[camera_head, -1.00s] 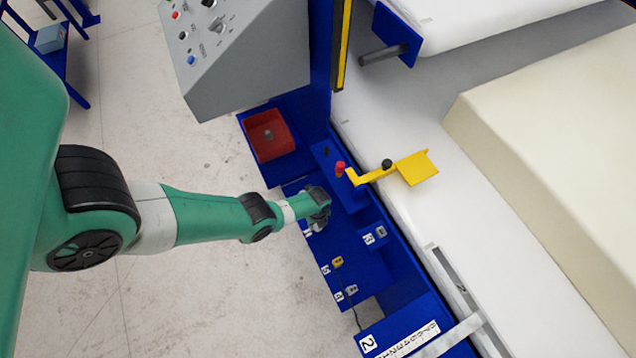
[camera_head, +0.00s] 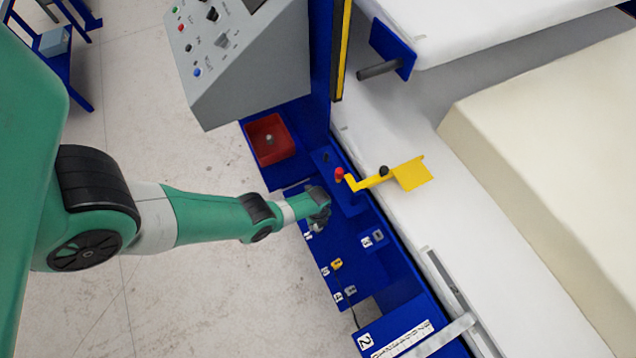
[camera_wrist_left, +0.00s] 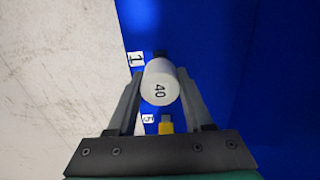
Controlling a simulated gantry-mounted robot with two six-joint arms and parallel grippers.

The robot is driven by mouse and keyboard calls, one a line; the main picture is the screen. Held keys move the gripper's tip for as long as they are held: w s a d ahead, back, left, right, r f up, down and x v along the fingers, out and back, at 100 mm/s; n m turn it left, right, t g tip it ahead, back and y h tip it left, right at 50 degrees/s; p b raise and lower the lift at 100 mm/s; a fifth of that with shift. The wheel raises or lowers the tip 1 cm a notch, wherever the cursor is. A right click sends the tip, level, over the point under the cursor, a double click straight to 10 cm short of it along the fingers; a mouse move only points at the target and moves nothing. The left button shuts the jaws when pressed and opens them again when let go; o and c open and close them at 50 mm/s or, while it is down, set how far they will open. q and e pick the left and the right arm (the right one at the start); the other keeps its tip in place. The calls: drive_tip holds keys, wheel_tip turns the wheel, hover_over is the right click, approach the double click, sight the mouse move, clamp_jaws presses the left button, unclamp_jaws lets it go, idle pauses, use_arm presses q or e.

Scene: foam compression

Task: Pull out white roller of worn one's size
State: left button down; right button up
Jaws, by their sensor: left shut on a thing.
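In the left wrist view, a white roller (camera_wrist_left: 160,84) marked "40" sits between the two fingers of my left gripper (camera_wrist_left: 160,90), which is shut on it. The roller's numbered end faces the camera, and its far end meets a dark part near the label "1" on the blue panel. In the head view my left gripper (camera_head: 318,212) is over the blue panel (camera_head: 345,245), and the roller is hidden by it. A red tray (camera_head: 269,139) holds a small grey piece (camera_head: 270,138); I cannot tell whether it is a worn roller. My right gripper does not show.
A yellow roller (camera_head: 336,264) and grey ones (camera_head: 378,235) sit by number labels on the panel. A yellow bracket (camera_head: 408,174) with a red knob (camera_head: 339,174) is close to the right of my gripper. A grey control box (camera_head: 225,60) stands above the tray.

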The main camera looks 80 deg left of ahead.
use_arm(q)
drive_tip(key=shift+r+p, duration=0.8)
drive_tip(key=shift+r, duration=0.15)
